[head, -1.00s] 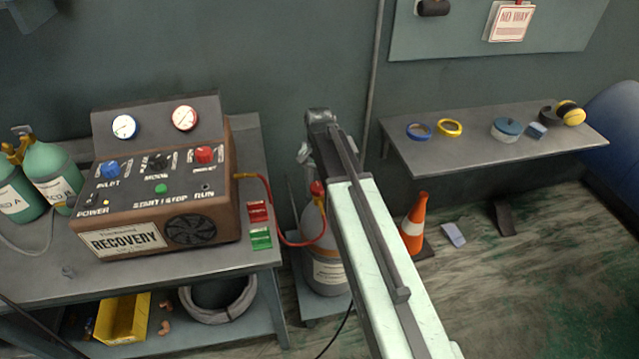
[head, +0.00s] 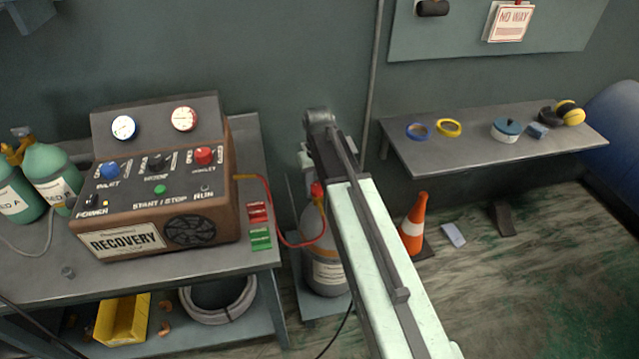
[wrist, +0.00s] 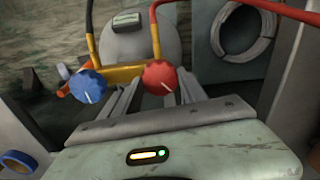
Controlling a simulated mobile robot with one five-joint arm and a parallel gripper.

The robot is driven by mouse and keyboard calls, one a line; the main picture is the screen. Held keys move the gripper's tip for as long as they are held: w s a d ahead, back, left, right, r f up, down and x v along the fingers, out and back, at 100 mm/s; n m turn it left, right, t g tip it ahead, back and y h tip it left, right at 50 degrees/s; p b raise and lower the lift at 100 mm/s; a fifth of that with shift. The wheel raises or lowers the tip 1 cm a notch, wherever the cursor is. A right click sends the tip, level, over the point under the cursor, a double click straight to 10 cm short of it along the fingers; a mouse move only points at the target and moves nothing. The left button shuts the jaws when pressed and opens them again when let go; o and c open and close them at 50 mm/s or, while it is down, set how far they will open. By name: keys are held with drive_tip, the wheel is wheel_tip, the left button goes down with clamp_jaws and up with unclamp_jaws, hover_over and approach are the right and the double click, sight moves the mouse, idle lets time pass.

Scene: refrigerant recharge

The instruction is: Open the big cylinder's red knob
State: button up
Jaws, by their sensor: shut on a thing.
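In the wrist view the red knob (wrist: 160,76) has a white pointer line and sits on a yellow fitting with a red hose. My gripper (wrist: 157,92) has one finger on each side of the red knob and is shut on it. A blue knob (wrist: 87,86) is just left of the fingers. The gripper's tips are hidden in the head view.
The recovery machine (head: 150,195) stands on the left bench; a red hose (head: 290,240) runs from it to the cylinder. An orange cone (head: 414,225) is right of my arm. A wall table (head: 455,150) holds tape rolls. The floor at right is mostly clear.

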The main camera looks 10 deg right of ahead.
drive_tip(key=n, duration=0.4)
drive_tip(key=shift+s+n, duration=0.1)
drive_tip(key=shift+n, duration=0.2)
drive_tip(key=n, duration=0.4)
drive_tip(key=shift+n, duration=0.3)
drive_tip(key=o, duration=1.4)
drive_tip(key=shift+c, duration=0.2)
drive_tip(key=shift+r, duration=0.1)
